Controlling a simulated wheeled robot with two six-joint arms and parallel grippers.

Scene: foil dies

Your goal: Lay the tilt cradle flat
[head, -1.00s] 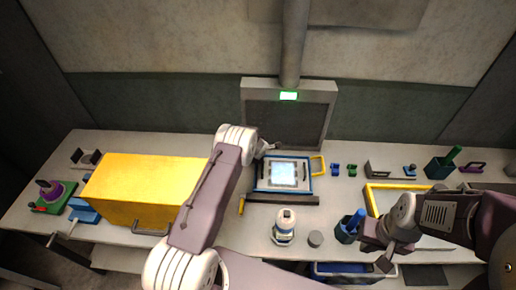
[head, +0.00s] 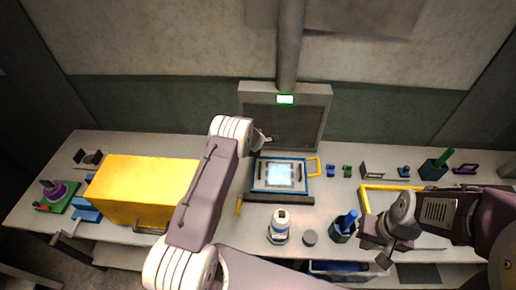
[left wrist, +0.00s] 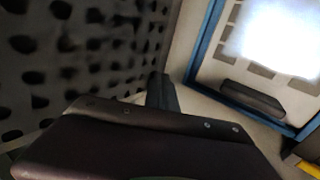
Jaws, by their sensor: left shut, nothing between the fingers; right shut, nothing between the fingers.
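The tilt cradle appears to be the blue-framed plate (head: 257,184) with a bright lit panel and a yellow handle (head: 314,166) on its right side. It sits at the middle of the bench and looks flat or nearly so; its exact tilt is hard to tell. Its blue frame also shows in the left wrist view (left wrist: 201,45). My left gripper (head: 269,138) is shut and empty, just behind the cradle's back left edge and apart from it. Its fingers show in the left wrist view (left wrist: 162,92). My right gripper (head: 383,260) is shut and empty at the front right.
A dark perforated panel (head: 290,125) in a grey frame stands behind the cradle. A dark bar (head: 279,199) lies in front. A large yellow box (head: 145,180) is left. A white-and-blue bottle (head: 279,226), a grey puck (head: 310,237) and a blue cup (head: 341,232) stand in front.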

